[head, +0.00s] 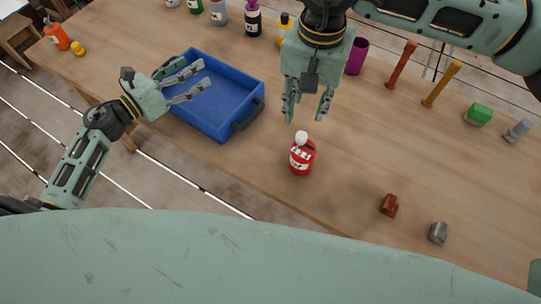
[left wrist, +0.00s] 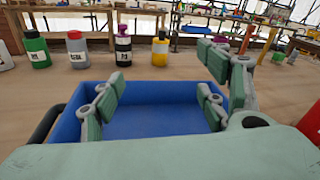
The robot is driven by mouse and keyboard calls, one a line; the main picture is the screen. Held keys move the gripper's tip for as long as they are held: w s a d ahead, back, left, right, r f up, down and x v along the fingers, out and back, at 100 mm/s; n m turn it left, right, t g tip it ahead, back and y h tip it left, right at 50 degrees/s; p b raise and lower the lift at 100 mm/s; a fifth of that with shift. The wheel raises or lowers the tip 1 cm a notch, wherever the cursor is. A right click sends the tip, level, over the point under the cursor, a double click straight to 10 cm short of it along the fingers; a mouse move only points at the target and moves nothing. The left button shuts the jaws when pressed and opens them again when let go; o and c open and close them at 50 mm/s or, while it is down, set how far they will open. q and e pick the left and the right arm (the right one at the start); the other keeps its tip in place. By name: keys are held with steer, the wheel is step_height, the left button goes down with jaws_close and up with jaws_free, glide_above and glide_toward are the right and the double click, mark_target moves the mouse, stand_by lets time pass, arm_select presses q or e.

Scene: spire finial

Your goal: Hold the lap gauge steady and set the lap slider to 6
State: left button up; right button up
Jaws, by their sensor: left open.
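A red, rounded body with a white knob on top, likely the lap gauge (head: 302,158), stands upright near the table's front edge in the head view. A pale label with dark marks shows on its side; the slider and its setting are too small to read. My right gripper (head: 307,104) points down, open and empty, just behind and above it, apart from it. My left gripper (head: 204,75) is open and empty over the blue tray, left of the red body. Its spread fingers also show in the left wrist view (left wrist: 165,95), with red at the right edge.
The blue tray (head: 193,118) looks empty. A brown block (head: 389,205) and a grey block (head: 438,233) lie front right. Bottles, including a black one (head: 253,22), a purple cup (head: 357,57), and a green block (head: 478,114) line the back. The middle right is clear.

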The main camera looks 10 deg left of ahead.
arm_select(q)
steer(key=s+d+f+m+g+h, duration=0.2)
steer(key=s+d+m+g+h, duration=0.15)
steer(key=d, duration=0.65)
steer(key=m+g+h, duration=0.4)
steer(key=m, duration=0.2)
glide_toward(303, 153)
steer(key=shift+w+d+f, duration=1)
steer(key=shift+w+d, duration=0.15)
steer(key=shift+d, duration=0.05)
steer(key=x, duration=0.7)
steer(key=shift+w+d+f, duration=0.15)
steer(key=shift+d, duration=0.05)
